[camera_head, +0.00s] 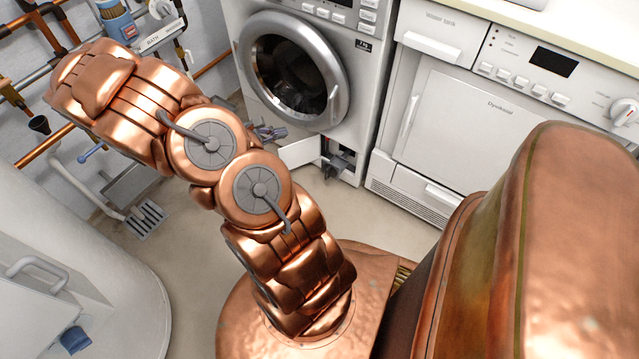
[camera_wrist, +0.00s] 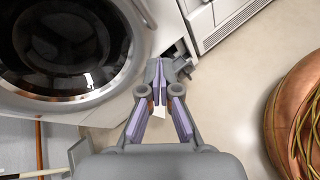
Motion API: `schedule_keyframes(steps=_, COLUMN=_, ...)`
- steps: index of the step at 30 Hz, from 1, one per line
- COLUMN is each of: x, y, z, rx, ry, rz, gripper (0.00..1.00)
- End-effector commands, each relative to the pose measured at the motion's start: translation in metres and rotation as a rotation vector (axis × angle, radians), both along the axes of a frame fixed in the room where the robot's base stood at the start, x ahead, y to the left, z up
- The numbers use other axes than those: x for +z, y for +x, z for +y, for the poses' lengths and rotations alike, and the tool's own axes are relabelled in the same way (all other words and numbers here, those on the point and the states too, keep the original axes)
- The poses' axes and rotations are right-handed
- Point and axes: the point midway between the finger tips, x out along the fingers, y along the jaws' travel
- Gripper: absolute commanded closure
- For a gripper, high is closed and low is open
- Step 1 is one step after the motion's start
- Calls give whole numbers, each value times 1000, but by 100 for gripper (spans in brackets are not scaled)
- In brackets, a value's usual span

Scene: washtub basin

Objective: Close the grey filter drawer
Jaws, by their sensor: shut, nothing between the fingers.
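The grey filter drawer (camera_head: 341,162) sticks out of a dark opening at the lower right of the washing machine's front, in the head view. A white flap (camera_head: 301,152) hangs open just left of it. My gripper (camera_head: 270,132) is in front of the machine, under the round door, to the left of the drawer. In the wrist view my gripper (camera_wrist: 160,72) is shut with its fingertips together and empty. The grey drawer (camera_wrist: 180,66) shows just past the fingertips, to the right, partly hidden; I cannot tell whether they touch. A white bit of the flap (camera_wrist: 159,112) shows between the finger links.
The washing machine's round door (camera_head: 294,71) is above the drawer. A white dryer (camera_head: 470,140) stands to the right. A floor drain (camera_head: 147,219) and pipes are at the left. A white rounded tub (camera_head: 80,270) is at the lower left. The floor before the machines is clear.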

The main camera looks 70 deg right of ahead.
Motion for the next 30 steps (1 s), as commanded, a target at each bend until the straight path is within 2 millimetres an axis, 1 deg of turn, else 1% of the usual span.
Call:
schedule_keyframes(steps=1, x=-34, y=-1, z=-5, rx=26, ry=15, rz=36, gripper=100)
schedule_keyframes(steps=5, x=-92, y=0, z=-14, rx=97, ry=58, rz=107, gripper=100)
schedule_keyframes(steps=6, x=-111, y=0, z=-16, rx=119, ry=73, rz=127, gripper=100)
schedule_keyframes(steps=8, x=-140, y=-1, z=-18, rx=154, ry=101, rz=158, gripper=100)
schedule_keyframes(steps=9, x=-160, y=-3, z=-18, rx=175, ry=122, rz=178, gripper=100)
schedule_keyframes(steps=11, x=-186, y=-5, z=-18, rx=204, ry=151, rz=204, gripper=100)
schedule_keyframes(steps=12, x=-204, y=-7, z=-17, rx=222, ry=170, rz=221, gripper=100)
schedule_keyframes(steps=15, x=-239, y=-11, z=-15, rx=263, ry=211, rz=255, gripper=100)
schedule_keyframes(steps=18, x=-264, y=-15, z=-12, rx=291, ry=244, rz=280, gripper=100)
schedule_keyframes(steps=21, x=-277, y=-17, z=-10, rx=308, ry=263, rz=293, gripper=100)
schedule_keyframes(steps=26, x=-285, y=-19, z=-13, rx=314, ry=273, rz=296, gripper=100)
schedule_keyframes(steps=30, x=-292, y=-24, z=-23, rx=312, ry=273, rz=295, gripper=100)
